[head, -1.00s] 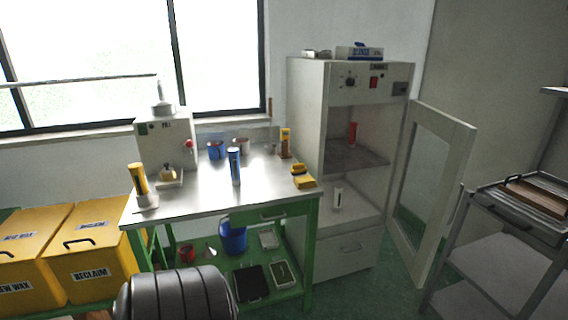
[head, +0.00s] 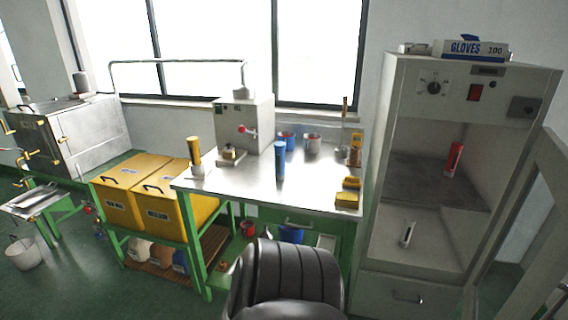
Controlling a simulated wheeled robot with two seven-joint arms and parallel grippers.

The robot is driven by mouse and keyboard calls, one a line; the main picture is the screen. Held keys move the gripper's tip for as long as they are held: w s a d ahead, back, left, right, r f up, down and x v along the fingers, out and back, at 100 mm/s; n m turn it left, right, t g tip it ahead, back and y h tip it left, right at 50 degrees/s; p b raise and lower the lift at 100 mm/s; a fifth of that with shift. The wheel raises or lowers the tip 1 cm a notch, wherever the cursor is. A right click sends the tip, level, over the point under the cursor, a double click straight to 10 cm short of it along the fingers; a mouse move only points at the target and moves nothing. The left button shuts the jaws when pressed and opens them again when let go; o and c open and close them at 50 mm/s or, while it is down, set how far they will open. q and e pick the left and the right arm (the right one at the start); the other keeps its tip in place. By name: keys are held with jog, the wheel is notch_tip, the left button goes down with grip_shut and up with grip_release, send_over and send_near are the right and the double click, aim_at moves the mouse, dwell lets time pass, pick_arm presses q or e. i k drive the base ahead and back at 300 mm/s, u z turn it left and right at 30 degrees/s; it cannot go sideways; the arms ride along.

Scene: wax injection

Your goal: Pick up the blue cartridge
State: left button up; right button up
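The blue cartridge (head: 280,161) stands upright on the steel-topped table (head: 243,180), near the middle of its top. Neither of my grippers shows in the head view. A dark ribbed part of my own body fills the bottom middle and hides part of the table's lower front.
A yellow cartridge (head: 194,153) stands at the table's left corner, and yellow blocks (head: 349,193) lie at its right edge. A grey machine (head: 243,122) stands behind. The open cabinet (head: 399,90) on the right holds a red cartridge (head: 453,158). Yellow bins (head: 122,203) stand left.

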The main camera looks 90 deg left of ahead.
aim_at(279, 154)
jog(key=u, duration=0.75)
jog(key=i, duration=0.8)
jog(key=u, duration=1)
